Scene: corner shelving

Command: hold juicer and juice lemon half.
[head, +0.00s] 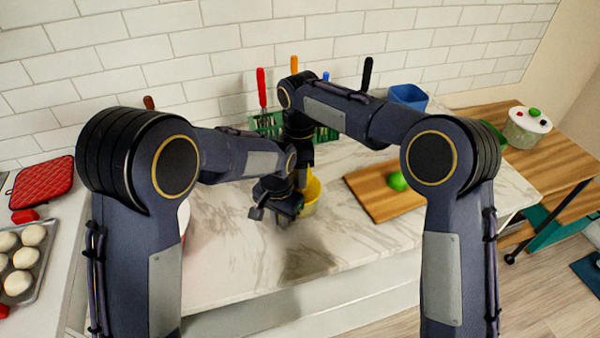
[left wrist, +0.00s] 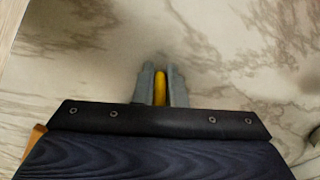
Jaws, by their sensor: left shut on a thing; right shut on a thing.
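The yellow juicer (head: 313,190) stands on the marble counter, partly hidden behind my left gripper. My left gripper (head: 290,208) is low over the counter at the juicer's near left side. In the left wrist view its fingers (left wrist: 160,86) are shut on a narrow yellow part of the juicer (left wrist: 160,90). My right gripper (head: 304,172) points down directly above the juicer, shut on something. The lemon half is hidden there by the gripper and the juicer, so I cannot tell whether it touches the juicer.
A wooden cutting board (head: 372,205) with a green fruit (head: 398,181) lies to the right. A green rack with colored-handled utensils (head: 262,88) and a blue container (head: 408,96) stand behind. A white lidded pot (head: 527,128) is far right. The counter's front middle is clear.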

